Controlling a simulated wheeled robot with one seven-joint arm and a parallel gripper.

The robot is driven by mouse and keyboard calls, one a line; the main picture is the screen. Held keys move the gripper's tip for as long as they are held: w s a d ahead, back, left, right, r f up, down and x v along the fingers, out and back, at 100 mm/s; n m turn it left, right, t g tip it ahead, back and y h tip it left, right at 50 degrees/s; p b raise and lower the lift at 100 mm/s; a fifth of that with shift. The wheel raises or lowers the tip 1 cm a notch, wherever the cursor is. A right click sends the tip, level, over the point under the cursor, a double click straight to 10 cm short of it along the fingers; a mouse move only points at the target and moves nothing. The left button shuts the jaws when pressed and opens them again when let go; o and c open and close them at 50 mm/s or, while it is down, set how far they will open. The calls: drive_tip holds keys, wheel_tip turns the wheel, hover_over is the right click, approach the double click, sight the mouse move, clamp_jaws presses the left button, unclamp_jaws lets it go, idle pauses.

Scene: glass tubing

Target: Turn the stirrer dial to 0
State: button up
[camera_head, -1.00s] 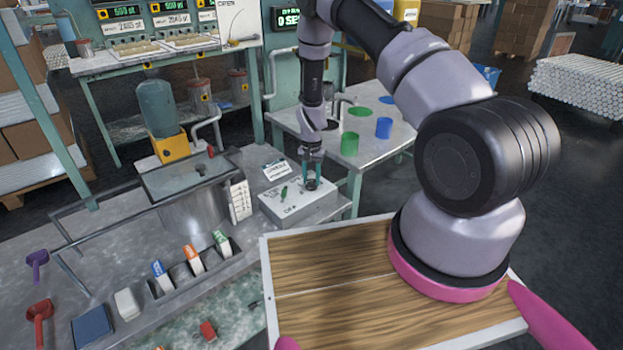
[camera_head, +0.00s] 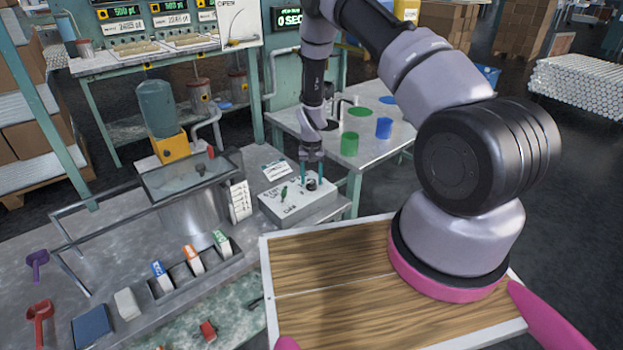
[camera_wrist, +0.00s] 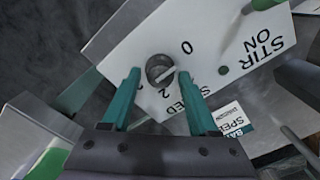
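The stirrer box (camera_head: 290,206) is a pale box on the left bench. Its dark round dial (camera_head: 311,184) sits on the top right part, and it also shows in the wrist view (camera_wrist: 160,70). A light line crosses the dial face. A printed 0 stands to the dial's upper right and a 2 below it. The line slants between them, not clearly at the 0. My gripper (camera_head: 311,172) points down over the dial. In the wrist view my gripper (camera_wrist: 159,74) has its teal fingers apart, one on each side of the dial, with gaps showing.
A green switch (camera_head: 284,193) stands on the box left of the dial. A label card (camera_head: 276,169) is behind the box. A metal tank (camera_head: 193,205) with a white numbered panel (camera_head: 240,201) stands to the left. A table with green and blue cups (camera_head: 384,128) is behind.

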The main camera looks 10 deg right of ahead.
idle(0.3)
wheel_tip(320, 180, up, 11)
idle(0.5)
wheel_tip(320, 180, up, 17)
drive_tip(key=t+y, duration=0.1)
drive_tip(key=t, duration=0.1)
hover_over(312, 181)
drive_tip(key=s+d, duration=0.1)
drive_tip(key=s+d+r+t, duration=0.1)
drive_tip(key=s+r, duration=0.2)
drive_tip(key=r, duration=0.4)
drive_tip(key=s+d+r, duration=0.1)
drive_tip(key=s+r, duration=0.3)
drive_tip(key=r, duration=0.4)
drive_tip(key=s+d+r+t, duration=0.1)
drive_tip(key=s+r, duration=0.3)
drive_tip(key=s, duration=0.3)
drive_tip(key=s+r+t, duration=0.1)
drive_tip(key=s+r, duration=0.3)
drive_tip(key=s, duration=0.3)
drive_tip(key=s+d+r+m+t+y, duration=0.1)
drive_tip(key=s+r, duration=0.3)
drive_tip(key=s, duration=0.4)
drive_tip(key=shift+d+r+t, duration=0.3)
drive_tip(key=shift+t, duration=0.3)
